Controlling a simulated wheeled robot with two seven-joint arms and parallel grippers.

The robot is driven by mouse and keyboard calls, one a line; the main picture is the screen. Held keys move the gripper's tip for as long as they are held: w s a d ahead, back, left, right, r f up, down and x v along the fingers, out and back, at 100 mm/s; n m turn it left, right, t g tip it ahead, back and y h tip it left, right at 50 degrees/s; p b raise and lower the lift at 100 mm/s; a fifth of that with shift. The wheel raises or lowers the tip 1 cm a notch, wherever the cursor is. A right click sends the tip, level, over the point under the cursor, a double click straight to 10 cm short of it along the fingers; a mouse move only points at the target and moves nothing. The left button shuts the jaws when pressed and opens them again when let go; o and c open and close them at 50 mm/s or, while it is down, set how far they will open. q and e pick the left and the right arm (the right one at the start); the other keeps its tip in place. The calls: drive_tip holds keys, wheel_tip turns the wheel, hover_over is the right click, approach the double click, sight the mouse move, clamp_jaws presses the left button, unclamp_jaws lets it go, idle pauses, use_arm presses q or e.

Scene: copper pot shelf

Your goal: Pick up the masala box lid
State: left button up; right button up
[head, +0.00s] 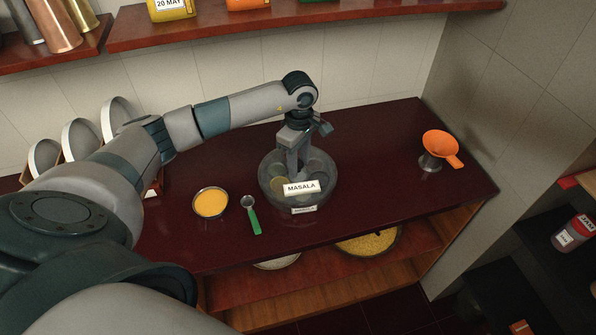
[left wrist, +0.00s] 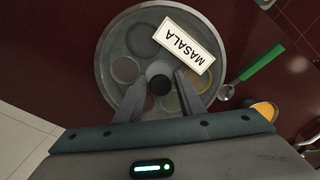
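The masala box (head: 304,210) is a round grey container on the dark red counter, with several small round cups inside. Its see-through lid (left wrist: 125,40) is on top, with a white MASALA label (head: 301,187) and a dark round knob (left wrist: 159,84) in the middle. My left gripper (head: 296,172) reaches down from above over the lid. In the left wrist view its two fingers (left wrist: 160,80) stand apart on either side of the knob, with a small gap to each. In the head view the gripper hides the knob. My right gripper is not in view.
Left of the box are a bowl of yellow powder (head: 210,203) and a green-handled spoon (head: 252,216). An orange funnel (head: 440,146) on a metal cup stands at the right. A rack of plates (head: 80,140) is at the left. Counter between box and funnel is clear.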

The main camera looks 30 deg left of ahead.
sight(299, 163)
use_arm(q)
clamp_jaws()
drive_tip(key=shift+r, duration=0.15)
drive_tip(key=shift+w+r+b, duration=0.1)
drive_tip(key=shift+r+b, duration=0.45)
drive_tip(key=shift+b, duration=0.05)
wheel_tip(299, 163, up, 2)
drive_tip(key=shift+b, duration=0.75)
drive_tip(key=s+d+r+b, duration=0.1)
drive_tip(key=d+r+b, duration=0.3)
drive_tip(key=d+r, duration=0.3)
drive_tip(key=shift+s+d+r+b, duration=0.15)
drive_tip(key=shift+d+r+b, duration=0.25)
drive_tip(key=shift+d, duration=1.95)
